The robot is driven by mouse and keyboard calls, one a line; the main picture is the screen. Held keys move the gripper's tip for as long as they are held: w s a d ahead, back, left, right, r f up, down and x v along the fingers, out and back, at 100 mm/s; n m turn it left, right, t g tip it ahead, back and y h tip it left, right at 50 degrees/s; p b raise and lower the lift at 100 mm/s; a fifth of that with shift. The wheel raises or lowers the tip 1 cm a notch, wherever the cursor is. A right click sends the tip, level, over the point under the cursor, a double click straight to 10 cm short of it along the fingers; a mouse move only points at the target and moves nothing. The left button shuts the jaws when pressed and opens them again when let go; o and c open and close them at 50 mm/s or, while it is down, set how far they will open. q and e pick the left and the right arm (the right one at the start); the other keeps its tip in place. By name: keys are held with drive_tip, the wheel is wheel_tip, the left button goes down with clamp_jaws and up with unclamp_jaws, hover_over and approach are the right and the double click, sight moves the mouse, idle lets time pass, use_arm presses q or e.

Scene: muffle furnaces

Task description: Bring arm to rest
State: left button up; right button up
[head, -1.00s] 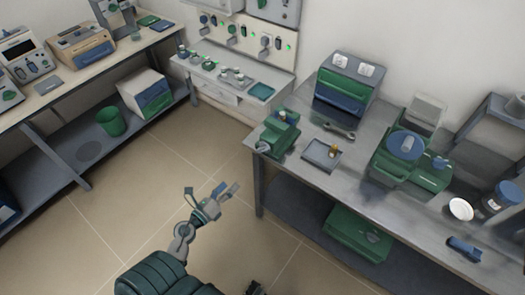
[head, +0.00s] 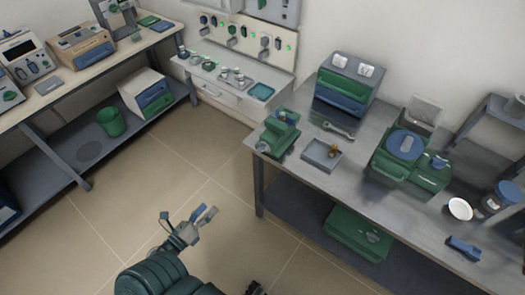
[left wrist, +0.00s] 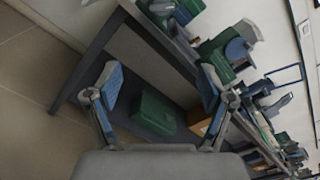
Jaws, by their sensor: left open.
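My left gripper (head: 188,222) is low in the head view, above the bare floor, with its fingers apart and nothing between them. In the left wrist view my left gripper (left wrist: 158,95) shows its two blue-padded fingers spread wide, with the workbench and a green case behind them. My left arm comes up from the bottom edge of the head view and looks folded close to my body. A small dark part at the bottom edge of the head view is too cut off to show my right gripper.
A metal workbench (head: 385,215) stands to the right, with a green case (head: 357,236) on its lower shelf. A small tray (head: 322,156) and green devices lie on its top. Another bench (head: 62,85) runs along the left. The tiled floor (head: 135,185) between is clear.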

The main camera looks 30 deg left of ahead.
use_arm(q)
drive_tip(key=shift+s+a, duration=0.1)
drive_tip(key=shift+s, duration=0.5)
drive_tip(key=w+d+f+n+g+y+p, duration=0.1)
drive_tip(key=w+f+n+g+y, duration=0.15)
drive_tip(key=f+n, duration=0.7)
drive_tip(key=w+f+n+g+y+p, duration=0.1)
drive_tip(key=w+f+n+g+y, duration=0.15)
drive_tip(key=f+n, duration=0.7)
drive_tip(key=s+d+f+n+g+h, duration=0.2)
drive_tip(key=s+d+f+g, duration=0.3)
drive_tip(key=f, duration=0.5)
drive_tip(key=s+d+f+n+g+h+p, duration=0.1)
drive_tip(key=s+d+f+n+g+h, duration=0.1)
drive_tip(key=s+d+f+n+g, duration=0.3)
drive_tip(key=s+d+f+g, duration=0.1)
drive_tip(key=s+d+f, duration=0.3)
drive_tip(key=d, duration=0.2)
drive_tip(key=shift+f, duration=0.4)
use_arm(e)
drive_tip(key=s+f, duration=0.2)
drive_tip(key=f, duration=0.1)
drive_tip(key=s+f, duration=0.1)
drive_tip(key=shift+d+f, duration=0.25)
drive_tip(key=shift+f, duration=0.05)
